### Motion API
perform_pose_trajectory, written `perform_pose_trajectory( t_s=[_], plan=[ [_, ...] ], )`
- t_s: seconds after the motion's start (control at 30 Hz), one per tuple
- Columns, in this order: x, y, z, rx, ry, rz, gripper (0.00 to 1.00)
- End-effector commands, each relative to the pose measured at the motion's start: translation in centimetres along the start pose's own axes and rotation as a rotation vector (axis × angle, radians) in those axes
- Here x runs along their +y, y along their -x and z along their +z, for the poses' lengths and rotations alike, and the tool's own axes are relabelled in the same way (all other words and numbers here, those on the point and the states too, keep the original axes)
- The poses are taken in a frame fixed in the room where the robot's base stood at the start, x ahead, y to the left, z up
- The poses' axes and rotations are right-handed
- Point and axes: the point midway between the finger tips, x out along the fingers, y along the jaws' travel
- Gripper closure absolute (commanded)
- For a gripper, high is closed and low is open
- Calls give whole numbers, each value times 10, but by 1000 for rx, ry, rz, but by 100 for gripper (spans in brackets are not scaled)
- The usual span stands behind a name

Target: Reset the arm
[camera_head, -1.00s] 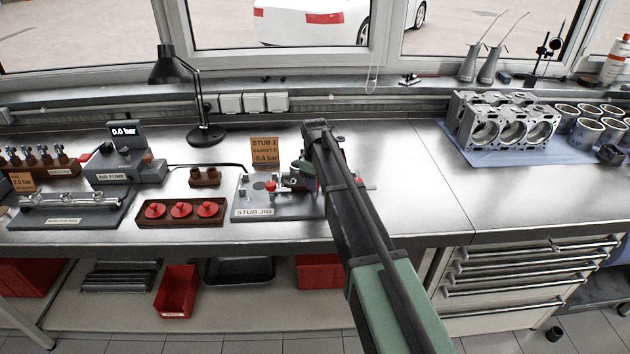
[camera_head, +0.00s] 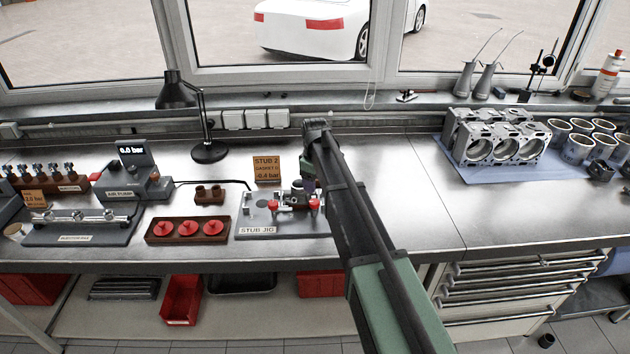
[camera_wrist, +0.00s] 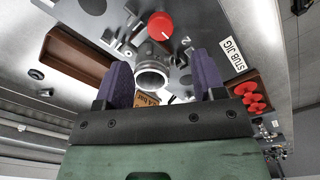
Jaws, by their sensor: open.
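My gripper (camera_wrist: 163,78) is open. Its two purple fingers stand apart in the wrist view, with a metal ring-shaped stub (camera_wrist: 152,80) showing in the gap. I cannot tell whether they touch it. The stub jig (camera_head: 250,222) is a grey plate on the bench, and my arm covers its right part. Red knobs (camera_head: 273,206) show on the jig; one red knob (camera_wrist: 160,24) is beyond the fingers in the wrist view. In the head view the wrist end (camera_head: 318,130) of my arm is over the jig, and the fingers are mostly hidden.
A wooden tray with red caps (camera_head: 188,230) and a small brown block (camera_head: 209,195) lie left of the jig. The air pump (camera_head: 132,180) and lamp (camera_head: 205,150) stand farther left. An engine block (camera_head: 497,140) is at right. Bench (camera_head: 410,190) right of my arm is clear.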

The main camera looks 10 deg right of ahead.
Motion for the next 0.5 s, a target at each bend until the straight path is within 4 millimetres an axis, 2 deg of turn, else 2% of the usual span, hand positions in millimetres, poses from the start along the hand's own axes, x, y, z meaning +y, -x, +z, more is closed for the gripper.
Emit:
perform_pose_trajectory(
  t_s=[0.03, 0.1, 0.5],
  plan=[
    [0, 21, 0, 0, 0, 0, 37],
    [0, 27, 0, 0, 0, 0, 37],
    [0, 24, 0, 0, 0, 0, 37]
  ],
)
